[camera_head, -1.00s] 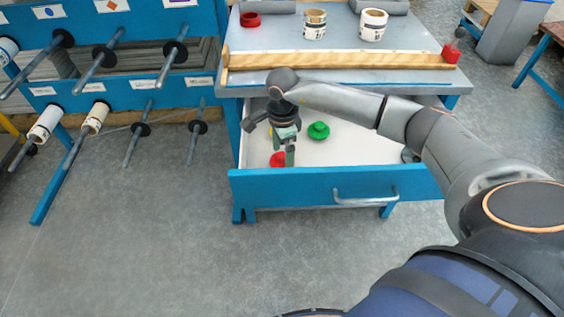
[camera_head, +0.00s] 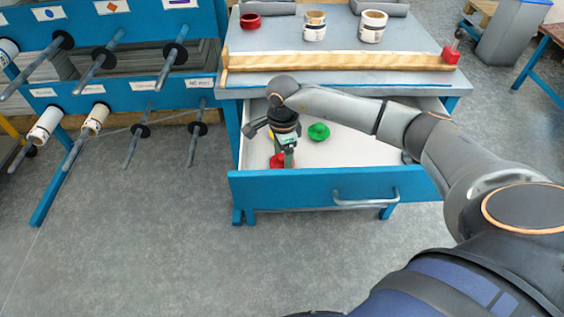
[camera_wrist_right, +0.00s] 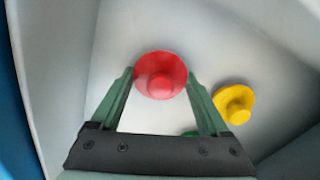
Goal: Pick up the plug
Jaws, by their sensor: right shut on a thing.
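The red plug (camera_head: 276,161) is in the open white drawer, near its front wall. In the right wrist view the red plug (camera_wrist_right: 160,76) sits between the two green fingertips, its knob facing the camera. My right gripper (camera_head: 284,158) reaches down into the drawer and is shut on the red plug; it also shows in the right wrist view (camera_wrist_right: 160,82). A green plug (camera_head: 318,131) lies farther back and right in the drawer. A yellow plug (camera_wrist_right: 233,104) lies beside the red one in the wrist view. My left gripper is not in view.
The blue drawer front (camera_head: 310,190) with its handle (camera_head: 366,197) stands close to my right gripper. A wooden strip (camera_head: 340,61) runs along the grey table above. A blue rack (camera_head: 120,90) with rods stands at the left. The drawer's right half looks mostly clear.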

